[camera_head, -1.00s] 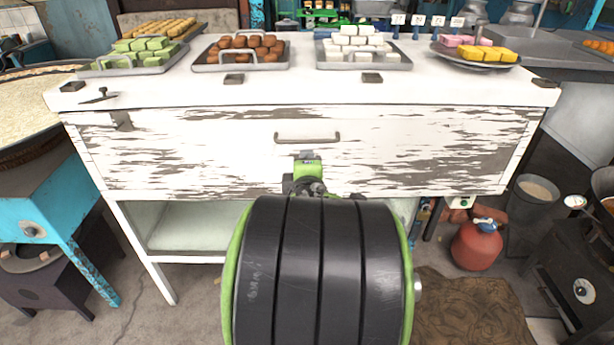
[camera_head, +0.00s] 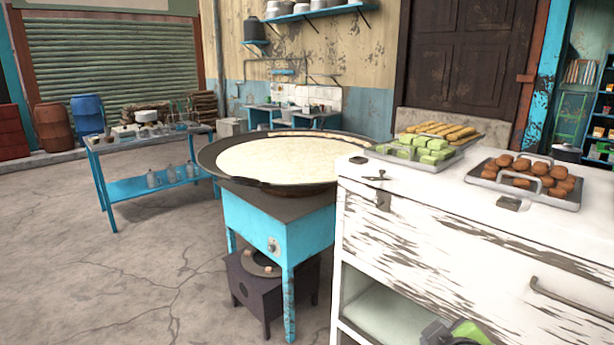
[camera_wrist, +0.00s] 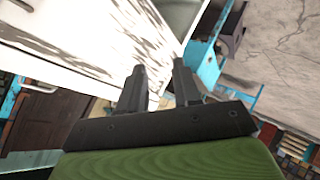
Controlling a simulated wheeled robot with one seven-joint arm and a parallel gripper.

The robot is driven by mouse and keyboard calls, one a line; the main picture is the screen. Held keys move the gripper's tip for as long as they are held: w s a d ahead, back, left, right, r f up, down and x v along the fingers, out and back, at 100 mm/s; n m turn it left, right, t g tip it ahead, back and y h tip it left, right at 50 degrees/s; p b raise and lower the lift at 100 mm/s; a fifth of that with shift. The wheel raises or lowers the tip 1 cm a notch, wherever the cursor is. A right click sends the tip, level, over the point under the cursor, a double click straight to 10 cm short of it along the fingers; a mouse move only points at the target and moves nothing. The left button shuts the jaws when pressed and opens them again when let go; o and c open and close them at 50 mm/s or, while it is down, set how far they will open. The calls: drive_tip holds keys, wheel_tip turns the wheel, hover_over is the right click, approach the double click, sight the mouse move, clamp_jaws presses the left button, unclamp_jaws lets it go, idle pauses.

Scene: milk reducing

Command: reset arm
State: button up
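My gripper (camera_wrist: 159,78) shows in the wrist view with its two dark fingers apart. Nothing shows between the fingers. The wrist view is tilted, and the worn white counter (camera_wrist: 90,35) lies beyond the fingers. In the head view, only a small green and black part of my arm shows at the bottom edge, in front of the white counter (camera_head: 440,235). The gripper's fingers cannot be made out there.
A wide pan of pale milk (camera_head: 290,158) sits on a blue stand (camera_head: 262,228), left of the counter. Trays of green sweets (camera_head: 425,147) and brown sweets (camera_head: 530,178) stand on the counter. A blue table (camera_head: 150,185) is farther left. Floor between is open.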

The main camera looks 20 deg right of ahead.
drive_tip(key=s+a+f+m+g+y, duration=0.1)
drive_tip(key=s+a+g+y, duration=0.2)
drive_tip(key=a, duration=0.5)
drive_tip(key=s+a+f+m+g+y, duration=0.1)
drive_tip(key=s+a+m+y, duration=0.1)
drive_tip(key=s+a, duration=0.55)
wheel_tip(320, 180, up, 16)
drive_tip(key=w+a+p, duration=0.1)
drive_tip(key=p, duration=1.4)
drive_tip(key=shift+a+f, duration=0.2)
drive_tip(key=shift+f, duration=0.05)
drive_tip(key=shift+f, duration=0.15)
